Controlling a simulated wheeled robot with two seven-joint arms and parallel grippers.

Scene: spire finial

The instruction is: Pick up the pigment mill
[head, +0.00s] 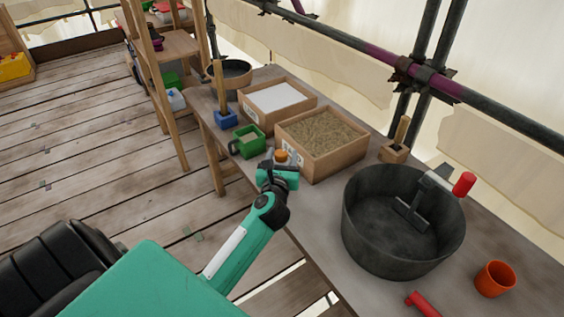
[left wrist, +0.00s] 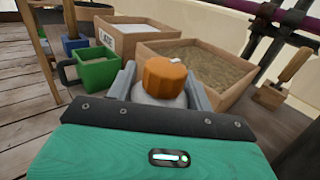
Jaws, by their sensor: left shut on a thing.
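The pigment mill, a grey rounded body with an orange cap, shows in the left wrist view (left wrist: 167,80) and small in the head view (head: 281,156). My left gripper (head: 279,166) is shut on it, with one grey finger on each side of the body in the left wrist view (left wrist: 160,92). The mill's lower part is hidden behind my gripper, so I cannot tell whether it touches the table. My right gripper is not in view.
A green container (head: 247,141) stands just left of the mill. A sand-filled wooden box (head: 350,163) is close behind it. A large dark tub (head: 365,236), an orange cup (head: 495,279) and a red-handled tool (head: 424,304) are on the table's right part.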

